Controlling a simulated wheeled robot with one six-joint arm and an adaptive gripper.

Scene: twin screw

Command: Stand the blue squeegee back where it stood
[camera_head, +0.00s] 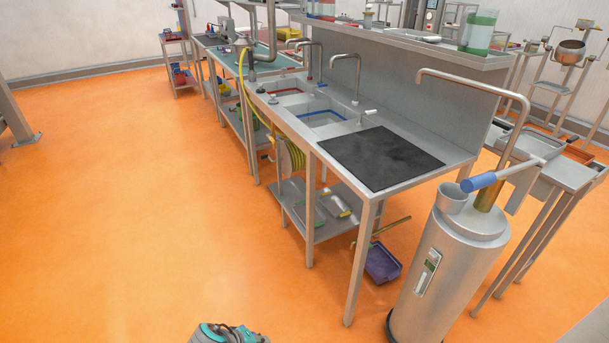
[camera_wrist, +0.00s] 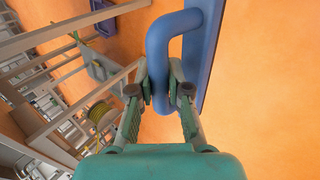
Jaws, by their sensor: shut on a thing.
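In the wrist view my gripper (camera_wrist: 160,92) is shut on a bent blue tube, which joins a long flat blue bar. I take this to be the blue squeegee (camera_wrist: 161,42). The bar runs up out of the top of the picture, so the whole squeegee does not show. Orange floor lies behind it. In the head view only a teal part of my arm shows at the bottom edge, and the fingers and squeegee are out of sight. I cannot tell which spot the squeegee stood in.
A steel sink bench with a black mat (camera_head: 380,157) stands in the middle, with a yellow hose (camera_head: 290,158) and lower shelf. A purple crate (camera_head: 383,263) lies under it. A steel tank (camera_head: 445,275) with a blue-gripped lever stands at right. The orange floor at left is clear.

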